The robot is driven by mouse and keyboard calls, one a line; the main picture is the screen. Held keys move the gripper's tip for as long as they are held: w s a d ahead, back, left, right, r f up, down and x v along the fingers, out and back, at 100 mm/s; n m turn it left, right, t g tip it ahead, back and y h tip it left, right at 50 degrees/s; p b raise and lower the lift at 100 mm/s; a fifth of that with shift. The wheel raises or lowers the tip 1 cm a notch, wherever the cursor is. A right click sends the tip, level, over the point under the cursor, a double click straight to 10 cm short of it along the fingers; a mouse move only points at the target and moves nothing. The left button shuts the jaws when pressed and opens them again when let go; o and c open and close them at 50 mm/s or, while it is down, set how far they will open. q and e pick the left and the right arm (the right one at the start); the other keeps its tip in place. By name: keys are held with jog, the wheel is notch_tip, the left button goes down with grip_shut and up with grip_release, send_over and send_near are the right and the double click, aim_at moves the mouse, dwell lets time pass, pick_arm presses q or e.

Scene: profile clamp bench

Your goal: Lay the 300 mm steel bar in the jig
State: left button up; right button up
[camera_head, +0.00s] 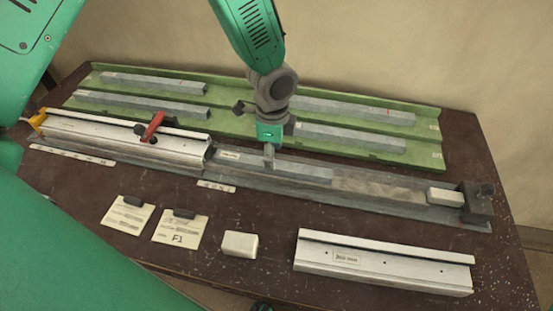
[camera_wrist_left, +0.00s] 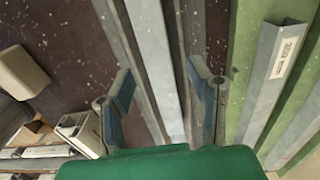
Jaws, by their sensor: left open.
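The jig (camera_head: 380,189) is a long grey channel across the table. A grey steel bar (camera_head: 300,171) lies in its middle stretch, with a bare brownish stretch to its right; I cannot read its length. My left gripper (camera_head: 268,156) is open, pointing down over this bar near its left part. In the left wrist view the open fingers (camera_wrist_left: 160,78) stand either side of a pale grey bar (camera_wrist_left: 158,45), with gaps showing. Several more steel bars (camera_head: 355,109) lie in the green tray (camera_head: 245,128) behind. My right gripper is not in view.
A silver profile with a red clamp (camera_head: 152,127) fills the jig's left part. A pale block (camera_head: 445,197) sits by the dark right end stop (camera_head: 477,203). In front are two cards (camera_head: 180,230), a white block (camera_head: 240,244) and a silver profile (camera_head: 385,264).

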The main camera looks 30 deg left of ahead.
aim_at(279, 165)
pick_arm(q)
notch_tip(279, 165, up, 9)
dwell(0.7)
